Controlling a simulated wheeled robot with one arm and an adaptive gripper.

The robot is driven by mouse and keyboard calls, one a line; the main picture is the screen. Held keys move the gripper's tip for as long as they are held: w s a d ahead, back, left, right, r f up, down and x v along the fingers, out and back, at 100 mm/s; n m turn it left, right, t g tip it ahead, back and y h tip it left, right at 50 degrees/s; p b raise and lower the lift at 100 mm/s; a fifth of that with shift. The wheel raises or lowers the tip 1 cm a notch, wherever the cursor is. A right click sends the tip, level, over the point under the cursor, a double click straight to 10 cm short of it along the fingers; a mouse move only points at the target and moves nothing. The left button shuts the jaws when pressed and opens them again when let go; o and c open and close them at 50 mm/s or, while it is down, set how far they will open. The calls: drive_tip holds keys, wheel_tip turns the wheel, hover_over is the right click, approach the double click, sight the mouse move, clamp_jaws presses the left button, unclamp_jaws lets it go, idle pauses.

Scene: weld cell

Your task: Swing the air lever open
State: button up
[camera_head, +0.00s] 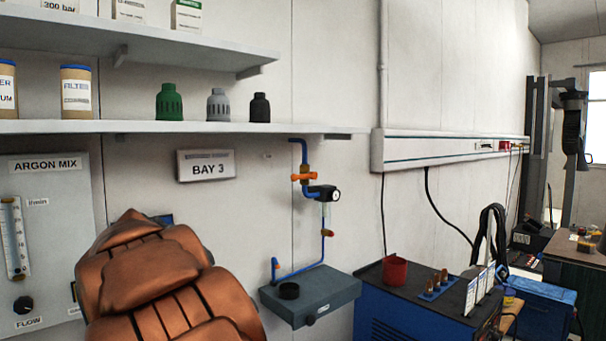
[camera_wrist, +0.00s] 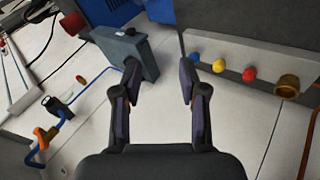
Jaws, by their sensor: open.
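The orange air lever (camera_head: 304,177) sits on a blue air pipe (camera_head: 303,153) on the wall, below the shelf end. It lies roughly level, across the upright pipe. In the wrist view the lever (camera_wrist: 44,135) shows at the lower left, outside the jaws. A black regulator with a gauge (camera_head: 324,193) is just beside it. My gripper (camera_wrist: 157,62) is open and empty, with both fingers apart from the lever. The head view shows my copper-coloured arm at the lower left, but not the gripper.
A grey box (camera_head: 310,302) is at the pipe's lower end; it also shows near the left finger in the wrist view (camera_wrist: 128,52). A blue welder cabinet (camera_head: 408,320) with a red cup (camera_head: 395,270) stands to the right. Shelves (camera_head: 180,127) overhang at left.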

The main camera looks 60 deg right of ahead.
sight(293, 180)
drive_tip(key=w+d+r+m+h+p, duration=0.1)
drive_tip(key=w+d+r+m+h, duration=0.3)
drive_tip(key=w+d+r, duration=0.75)
drive_tip(key=w+d+r+m+h+p, duration=0.1)
drive_tip(key=w+d+r+h, duration=0.6)
drive_tip(key=d, duration=0.7)
drive_tip(key=s+d+r+m+g+h, duration=0.1)
drive_tip(key=s+d+m, duration=0.1)
drive_tip(key=d, duration=0.1)
drive_tip(key=s+d+r+m+g+h, duration=0.1)
drive_tip(key=s+d+m, duration=0.1)
drive_tip(key=d+m, duration=0.1)
drive_tip(key=s+d+r+m+g, duration=0.2)
drive_tip(key=s, duration=0.1)
drive_tip(key=shift+d+m+h+p, duration=0.35)
drive_tip(key=shift+d+m+h, duration=0.05)
drive_tip(key=shift+s+d+r, duration=0.1)
drive_tip(key=shift+d+r, duration=0.1)
drive_tip(key=shift+d, duration=0.05)
drive_tip(key=p+x, duration=0.4)
drive_tip(key=x, duration=0.1)
drive_tip(key=shift+p+x, duration=0.9)
drive_tip(key=shift+x, duration=0.05)
drive_tip(key=shift+d+f, duration=0.1)
